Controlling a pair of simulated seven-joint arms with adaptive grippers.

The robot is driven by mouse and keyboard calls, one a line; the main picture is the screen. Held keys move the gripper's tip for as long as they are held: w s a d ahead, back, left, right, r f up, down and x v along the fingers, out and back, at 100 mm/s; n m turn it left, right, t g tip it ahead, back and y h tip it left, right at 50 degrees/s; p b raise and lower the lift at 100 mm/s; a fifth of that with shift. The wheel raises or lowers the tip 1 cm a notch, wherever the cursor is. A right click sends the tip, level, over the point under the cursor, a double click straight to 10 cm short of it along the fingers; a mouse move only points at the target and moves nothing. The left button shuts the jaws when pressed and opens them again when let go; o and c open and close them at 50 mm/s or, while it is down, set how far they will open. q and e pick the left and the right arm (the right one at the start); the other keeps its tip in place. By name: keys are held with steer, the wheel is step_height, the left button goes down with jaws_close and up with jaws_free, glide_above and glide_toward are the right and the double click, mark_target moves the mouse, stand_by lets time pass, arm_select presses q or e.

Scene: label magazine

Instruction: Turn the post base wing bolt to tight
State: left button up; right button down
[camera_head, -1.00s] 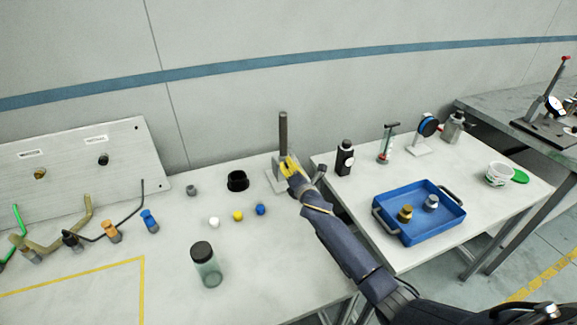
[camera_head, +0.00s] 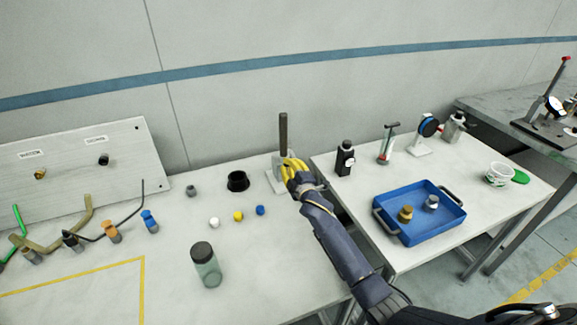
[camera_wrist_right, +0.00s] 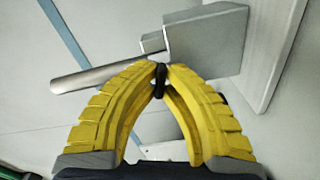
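The grey post (camera_head: 283,135) stands upright in a pale base block on a light base plate (camera_head: 274,187) at the right end of the left table. The wrist view shows the post (camera_wrist_right: 95,75), the block (camera_wrist_right: 207,40) and the plate (camera_wrist_right: 280,50) sideways. My right gripper (camera_head: 289,165) is at the block, its yellow fingers covering the wing bolt in the head view. In the wrist view my right gripper (camera_wrist_right: 159,76) has its fingertips closed on the small black wing bolt (camera_wrist_right: 159,81) beside the block. My left gripper is in neither view.
On the left table are a black cup (camera_head: 237,181), small coloured caps, a dark-lidded jar (camera_head: 206,266) and several hooked tools. A blue tray (camera_head: 450,217) with two fittings and a black bottle (camera_head: 345,158) are on the right table. A gap separates the tables.

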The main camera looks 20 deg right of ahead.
steer(key=m, duration=1.3)
steer(key=shift+d+r+m, duration=0.1)
steer(key=shift+m, duration=0.3)
stand_by(0.4)
steer(key=c, duration=1.5)
jaws_free()
steer(key=shift+s+d, duration=0.2)
steer(key=shift+s, duration=2.8)
steer(key=shift+s+d, duration=0.2)
steer(key=shift+s, duration=2.8)
